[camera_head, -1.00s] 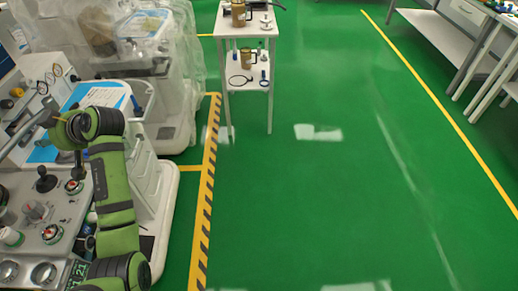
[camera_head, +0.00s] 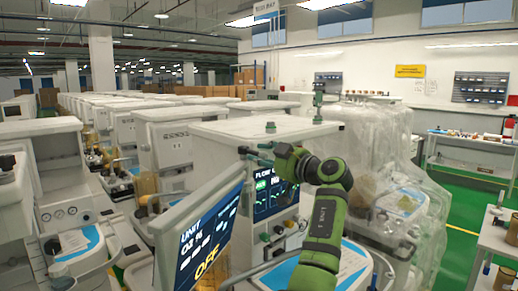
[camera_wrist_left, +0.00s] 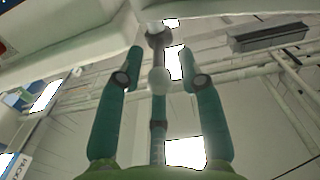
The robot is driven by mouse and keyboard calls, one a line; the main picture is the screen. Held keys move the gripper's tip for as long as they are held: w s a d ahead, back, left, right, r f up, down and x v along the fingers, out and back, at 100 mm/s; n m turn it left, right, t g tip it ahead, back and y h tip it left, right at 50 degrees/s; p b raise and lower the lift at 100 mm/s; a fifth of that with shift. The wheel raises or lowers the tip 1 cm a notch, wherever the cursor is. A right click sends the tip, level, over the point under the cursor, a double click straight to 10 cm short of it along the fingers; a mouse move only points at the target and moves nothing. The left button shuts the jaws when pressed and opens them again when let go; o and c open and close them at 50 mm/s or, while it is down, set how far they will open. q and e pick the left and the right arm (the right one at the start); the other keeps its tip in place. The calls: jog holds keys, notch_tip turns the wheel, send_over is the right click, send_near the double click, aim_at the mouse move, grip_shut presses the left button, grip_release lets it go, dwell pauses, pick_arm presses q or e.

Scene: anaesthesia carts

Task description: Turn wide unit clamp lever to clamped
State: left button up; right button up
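My left gripper (camera_head: 250,156) reaches across the front of a white cart (camera_head: 225,133), just below its top edge. In the left wrist view, its two green fingers (camera_wrist_left: 162,68) are spread apart. On the cart's top stand a small green knob (camera_head: 270,127) and a green upright fitting (camera_head: 318,104). Neither is clearly identifiable as the lever. My right gripper is not in view.
A tilted screen (camera_head: 200,235) reading "UNIT" and "OFF" stands left of my arm. A flow screen (camera_head: 272,192) sits behind it. A plastic-wrapped cart (camera_head: 372,135) is close on the right. Rows of carts fill the left; green floor is open at far right.

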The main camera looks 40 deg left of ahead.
pick_arm(q)
jog(key=a+p, duration=0.1)
jog(key=a, duration=0.1)
jog(key=shift+w+a, duration=0.1)
jog(key=shift+a, duration=0.25)
jog(key=shift+d, duration=0.1)
jog(key=shift+d, duration=0.1)
grip_shut()
jog(key=shift+f, duration=0.1)
